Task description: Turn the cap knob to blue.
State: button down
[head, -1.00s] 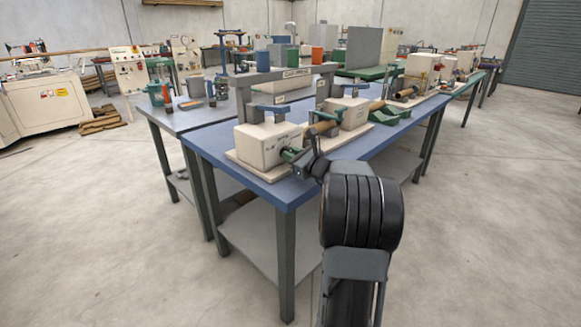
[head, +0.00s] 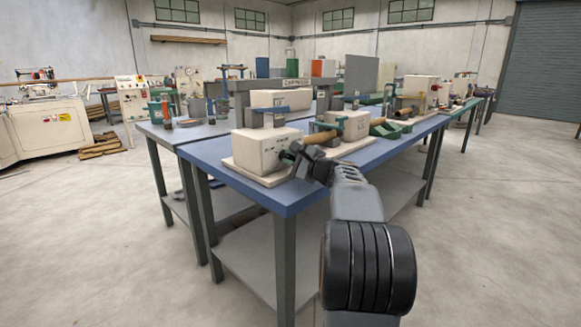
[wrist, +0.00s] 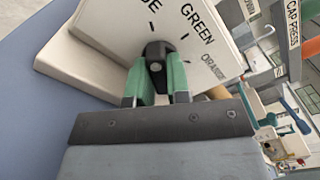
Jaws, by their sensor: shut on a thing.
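The cap knob (wrist: 157,54) is black with a pale dot and sits on the face of a cream box (wrist: 112,30). Beside it the box face reads "GREEN" and "ORANGE", and a word ending in "E" is cut off at the top. My gripper (wrist: 157,75) has green fingers, one on each side of the knob, and is shut on it. The knob's pointer end seems to face the upper labels, but I cannot tell exactly which one. In the head view the cream box (head: 262,152) stands at the near end of the blue table, with my gripper (head: 287,157) at its front face.
The blue table (head: 225,153) carries a second cream box (head: 347,124) and a wooden roller (head: 321,138) behind my gripper. The floor (head: 480,220) to the right is clear.

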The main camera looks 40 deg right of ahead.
jog(key=shift+n, duration=0.4)
jog(key=c, duration=1.1)
grip_release()
jog(key=shift+s, duration=0.1)
jog(key=s, duration=0.4)
jog(key=s+d+p, duration=0.1)
jog(key=s, duration=0.4)
jog(key=s+d+p, duration=0.1)
jog(key=s, duration=0.3)
jog(key=shift+s+d, duration=0.2)
